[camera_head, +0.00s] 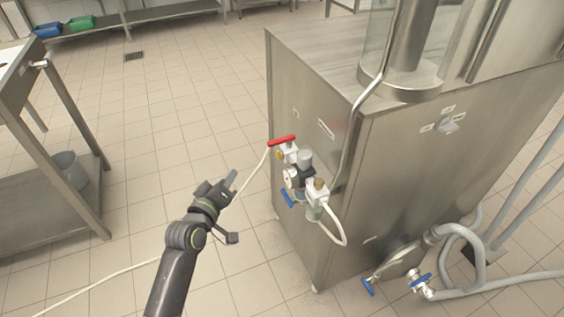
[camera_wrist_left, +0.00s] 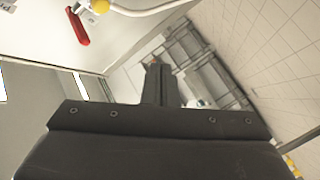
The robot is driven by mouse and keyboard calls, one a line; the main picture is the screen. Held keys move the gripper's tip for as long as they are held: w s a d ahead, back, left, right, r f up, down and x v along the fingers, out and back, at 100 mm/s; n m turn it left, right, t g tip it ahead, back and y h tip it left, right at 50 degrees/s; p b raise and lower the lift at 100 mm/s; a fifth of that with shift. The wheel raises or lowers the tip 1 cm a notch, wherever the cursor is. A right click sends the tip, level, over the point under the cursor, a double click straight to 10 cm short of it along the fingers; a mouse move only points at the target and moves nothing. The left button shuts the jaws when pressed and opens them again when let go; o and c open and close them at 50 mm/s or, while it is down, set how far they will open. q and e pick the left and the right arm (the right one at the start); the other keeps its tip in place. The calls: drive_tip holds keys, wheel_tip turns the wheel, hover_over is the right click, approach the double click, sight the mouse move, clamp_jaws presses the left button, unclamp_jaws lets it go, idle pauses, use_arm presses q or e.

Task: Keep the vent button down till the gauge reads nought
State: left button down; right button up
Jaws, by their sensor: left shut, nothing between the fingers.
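A steel machine (camera_head: 315,85) stands at the right in the head view. On its left side sits an air unit with a round gauge (camera_head: 291,178), a red lever handle (camera_head: 282,140), a blue lever (camera_head: 287,198) and a white hose. The gauge's reading is too small to make out, and I cannot pick out the vent button. My left gripper (camera_head: 232,181) is shut and empty, to the left of the gauge and apart from it. In the left wrist view the gripper (camera_wrist_left: 155,66) points past the red handle (camera_wrist_left: 78,26). My right gripper is not in view.
A steel table (camera_head: 30,75) with a grey bucket (camera_head: 70,168) below stands at the left. A pale hose (camera_head: 95,284) crosses the floor. A pump with blue levers and hoses (camera_head: 400,258) is low at the right. Tiled floor between table and machine is mostly free.

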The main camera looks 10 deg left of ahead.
sight(278, 155)
use_arm(q)
drive_tip(key=shift+w+d+r, duration=0.15)
drive_tip(key=shift+r, duration=0.25)
drive_tip(key=shift+w+d+r, duration=0.1)
drive_tip(key=shift+d+r, duration=0.05)
drive_tip(key=shift+r, duration=0.25)
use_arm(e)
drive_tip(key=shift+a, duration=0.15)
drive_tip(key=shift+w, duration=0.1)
